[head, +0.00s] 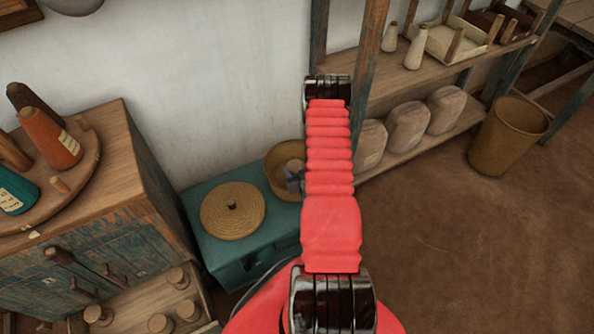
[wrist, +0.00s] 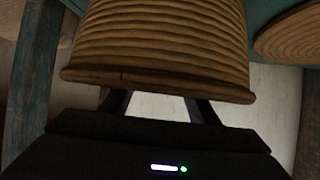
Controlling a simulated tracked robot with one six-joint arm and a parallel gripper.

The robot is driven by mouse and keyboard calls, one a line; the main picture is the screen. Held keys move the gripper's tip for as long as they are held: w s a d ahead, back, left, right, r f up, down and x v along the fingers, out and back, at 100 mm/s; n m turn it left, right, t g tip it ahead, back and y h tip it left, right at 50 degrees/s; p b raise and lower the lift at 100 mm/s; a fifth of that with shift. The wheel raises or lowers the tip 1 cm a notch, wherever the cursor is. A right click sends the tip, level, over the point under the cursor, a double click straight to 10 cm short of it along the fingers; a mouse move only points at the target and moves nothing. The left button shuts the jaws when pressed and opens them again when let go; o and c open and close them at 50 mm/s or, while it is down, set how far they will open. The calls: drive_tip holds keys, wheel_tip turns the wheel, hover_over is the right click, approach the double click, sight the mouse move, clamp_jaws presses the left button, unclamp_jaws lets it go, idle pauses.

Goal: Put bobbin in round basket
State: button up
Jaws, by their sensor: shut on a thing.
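The round basket (head: 276,176) stands open on the teal chest, partly behind my red arm. In the wrist view the ridged side and rim of the basket (wrist: 160,40) fill the upper middle, upside down. My gripper (head: 294,181) is mostly hidden by the arm in the head view, at the basket. In the wrist view the two dark fingers of my gripper (wrist: 155,105) run behind the near rim, and their tips are hidden. My gripper is shut on the bobbin, which the basket wall hides there. A pale brown shape inside the basket may be the bobbin.
A flat coiled lid (head: 233,210) lies left of the basket on the teal chest (head: 245,245). A wooden cabinet (head: 130,175) with cones stands at left. A shelf (head: 425,70) with jugs is at right. A brown bin (head: 508,138) stands on open floor.

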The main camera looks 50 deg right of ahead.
drive_tip(key=shift+f, duration=0.2)
drive_tip(key=shift+f, duration=0.1)
drive_tip(key=o, duration=1.6)
drive_tip(key=shift+s, duration=0.1)
drive_tip(key=v, duration=1.2)
